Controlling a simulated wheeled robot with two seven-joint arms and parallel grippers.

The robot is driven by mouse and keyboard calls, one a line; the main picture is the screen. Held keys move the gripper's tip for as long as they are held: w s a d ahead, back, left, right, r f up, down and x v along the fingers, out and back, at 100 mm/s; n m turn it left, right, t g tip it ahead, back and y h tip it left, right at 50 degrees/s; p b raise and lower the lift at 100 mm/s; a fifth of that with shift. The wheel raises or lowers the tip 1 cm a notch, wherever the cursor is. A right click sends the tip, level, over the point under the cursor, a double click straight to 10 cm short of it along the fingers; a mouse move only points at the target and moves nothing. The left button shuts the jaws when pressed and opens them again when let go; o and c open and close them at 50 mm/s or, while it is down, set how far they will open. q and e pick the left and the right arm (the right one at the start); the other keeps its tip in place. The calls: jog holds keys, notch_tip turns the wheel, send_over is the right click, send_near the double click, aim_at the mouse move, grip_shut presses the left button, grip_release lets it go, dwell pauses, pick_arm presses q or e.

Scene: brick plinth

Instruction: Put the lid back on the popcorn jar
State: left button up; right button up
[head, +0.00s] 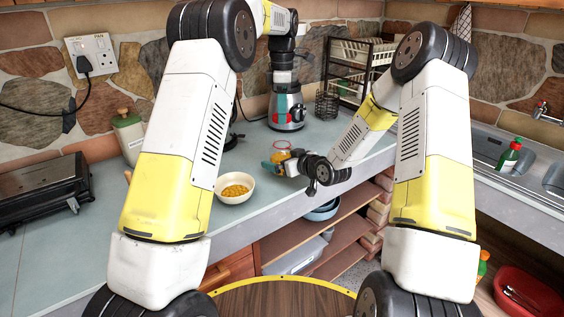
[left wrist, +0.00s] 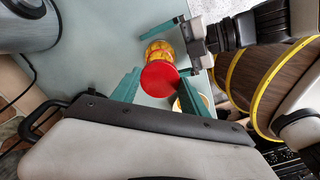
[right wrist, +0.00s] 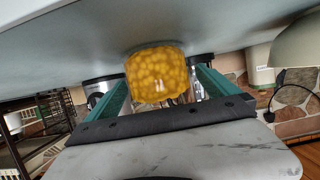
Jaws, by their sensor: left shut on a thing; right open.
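The popcorn jar (head: 281,150), clear and filled with yellow kernels, stands on the counter in the middle of the head view. It also shows in the left wrist view (left wrist: 158,48) and in the right wrist view (right wrist: 156,74). My left gripper (left wrist: 159,76) is shut on the round red lid (left wrist: 160,77). In its wrist view the lid partly overlaps the jar; I cannot tell the gap between them. My right gripper (right wrist: 163,76) is open, with its teal fingers on either side of the jar, low over the counter. Finger contact with the jar is unclear.
A white bowl (head: 235,188) of yellow food stands left of the jar, near the counter's front edge.

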jog(key=c, duration=2.2)
pick_arm(q)
jog(key=shift+f, duration=2.5)
pick_arm(e)
jog(key=shift+o, duration=0.2)
pick_arm(q)
jog(key=shift+f, duration=0.1)
jog(key=shift+f, duration=0.8)
jog(key=shift+f, duration=0.55)
pick_arm(e)
grip_shut()
